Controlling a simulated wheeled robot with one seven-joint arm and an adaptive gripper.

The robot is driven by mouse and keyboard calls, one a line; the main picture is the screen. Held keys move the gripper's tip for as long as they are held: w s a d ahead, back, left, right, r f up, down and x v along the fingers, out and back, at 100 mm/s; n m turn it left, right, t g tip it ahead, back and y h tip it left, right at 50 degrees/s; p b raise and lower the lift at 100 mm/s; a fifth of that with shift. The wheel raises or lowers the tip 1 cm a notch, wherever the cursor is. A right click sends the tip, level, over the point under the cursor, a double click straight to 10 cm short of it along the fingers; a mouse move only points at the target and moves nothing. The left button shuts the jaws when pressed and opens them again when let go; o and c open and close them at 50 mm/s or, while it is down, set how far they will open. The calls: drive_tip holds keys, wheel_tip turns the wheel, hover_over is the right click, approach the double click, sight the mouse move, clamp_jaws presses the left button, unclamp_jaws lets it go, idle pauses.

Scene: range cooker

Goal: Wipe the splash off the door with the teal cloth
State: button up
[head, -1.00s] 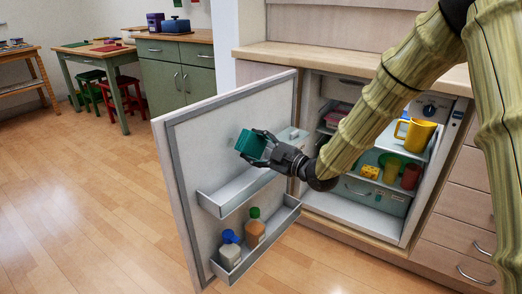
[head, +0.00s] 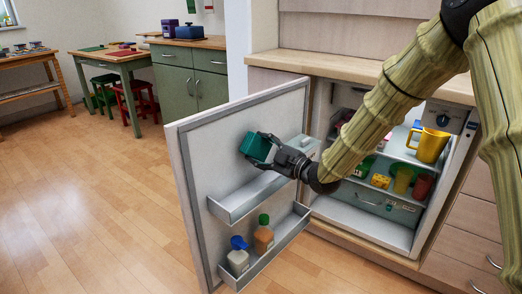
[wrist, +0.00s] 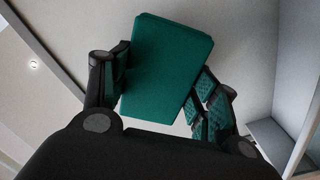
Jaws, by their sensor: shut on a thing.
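My gripper (head: 268,149) is shut on the teal cloth (head: 255,146), a thick folded block. In the wrist view the cloth (wrist: 166,66) sits between my two fingers (wrist: 160,95), tilted a little. In the head view it is in front of the inner face of the open fridge door (head: 212,150), above the upper door shelf. I cannot tell whether the cloth touches the door. No splash shows on the visible part of the door; the cloth and gripper hide some of it.
The upper door shelf (head: 232,213) is below my gripper. The lower shelf holds a blue-capped bottle (head: 238,258) and an orange bottle (head: 263,236). The open fridge at right holds a yellow jug (head: 430,146) and other items. The floor left of the door is clear.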

sight(252, 154)
drive_tip(key=shift+x, duration=1)
idle(0.5)
drive_tip(key=shift+s+a, duration=0.1)
drive_tip(key=shift+s+a, duration=1.15)
drive_tip(key=shift+s, duration=0.25)
drive_tip(key=shift+a, duration=0.15)
drive_tip(key=shift+w, duration=0.2)
drive_tip(key=shift+w+d+p, duration=0.45)
drive_tip(key=shift+w+d, duration=0.8)
drive_tip(key=shift+w, duration=0.2)
drive_tip(key=shift+p+v, duration=0.4)
drive_tip(key=shift+v, duration=2.6)
